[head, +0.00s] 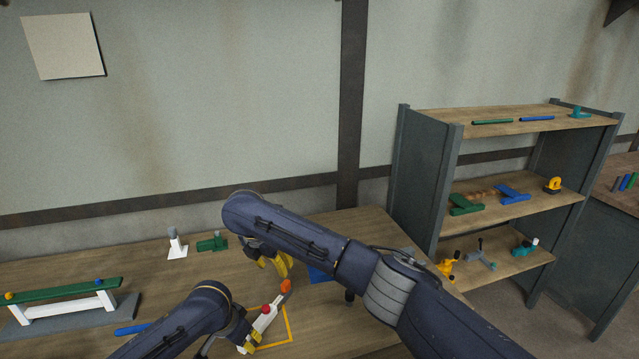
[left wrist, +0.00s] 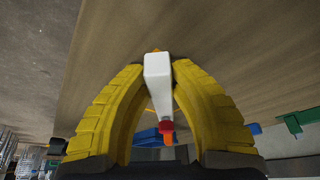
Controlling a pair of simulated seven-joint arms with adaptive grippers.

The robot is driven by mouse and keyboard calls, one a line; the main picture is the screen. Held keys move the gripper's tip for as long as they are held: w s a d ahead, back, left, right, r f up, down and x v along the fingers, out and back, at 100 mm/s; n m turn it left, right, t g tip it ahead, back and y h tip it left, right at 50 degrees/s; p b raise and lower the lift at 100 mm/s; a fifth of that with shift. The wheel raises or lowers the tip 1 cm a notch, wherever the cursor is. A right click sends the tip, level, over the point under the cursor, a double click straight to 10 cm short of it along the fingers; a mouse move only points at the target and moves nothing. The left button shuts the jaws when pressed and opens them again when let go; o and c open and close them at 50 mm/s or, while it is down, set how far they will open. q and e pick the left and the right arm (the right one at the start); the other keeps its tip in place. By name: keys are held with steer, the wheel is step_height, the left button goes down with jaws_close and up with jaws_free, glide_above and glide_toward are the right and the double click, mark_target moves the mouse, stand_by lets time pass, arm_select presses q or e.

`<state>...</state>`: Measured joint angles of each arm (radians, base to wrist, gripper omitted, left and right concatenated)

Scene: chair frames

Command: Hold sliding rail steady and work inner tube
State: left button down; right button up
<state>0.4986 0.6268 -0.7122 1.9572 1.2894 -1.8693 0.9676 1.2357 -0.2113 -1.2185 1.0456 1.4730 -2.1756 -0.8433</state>
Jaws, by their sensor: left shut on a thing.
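A white bar (head: 263,322) with a red part (head: 266,308) and an orange tip (head: 286,286) is tilted up above the table. My left gripper (head: 246,345) is shut on its near end. In the left wrist view, the yellow fingers (left wrist: 158,70) close on both sides of the white bar (left wrist: 158,85), with the red part (left wrist: 167,126) and orange tip (left wrist: 169,139) beyond. I cannot tell which piece is the sliding rail or the inner tube. My right gripper (head: 277,265) hangs above and beyond the bar, partly hidden by its own arm; its jaw gap is unclear.
A yellow square outline (head: 289,325) marks the table under the bar. A green-topped white frame (head: 66,300) stands left, beside a blue rod (head: 132,329). A white bracket (head: 177,244) and green fitting (head: 212,243) stand behind. A parts shelf (head: 520,194) stands right.

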arm_select(q)
steer(key=c, duration=1.2)
jaws_free()
steer(key=shift+o, duration=0.2)
steer(key=shift+s+a+r, duration=0.1)
steer(key=shift+a+r, duration=0.05)
steer(key=shift+r, duration=0.4)
steer(key=v, duration=1)
steer(key=shift+s+r, duration=0.2)
steer(key=shift+r, duration=0.15)
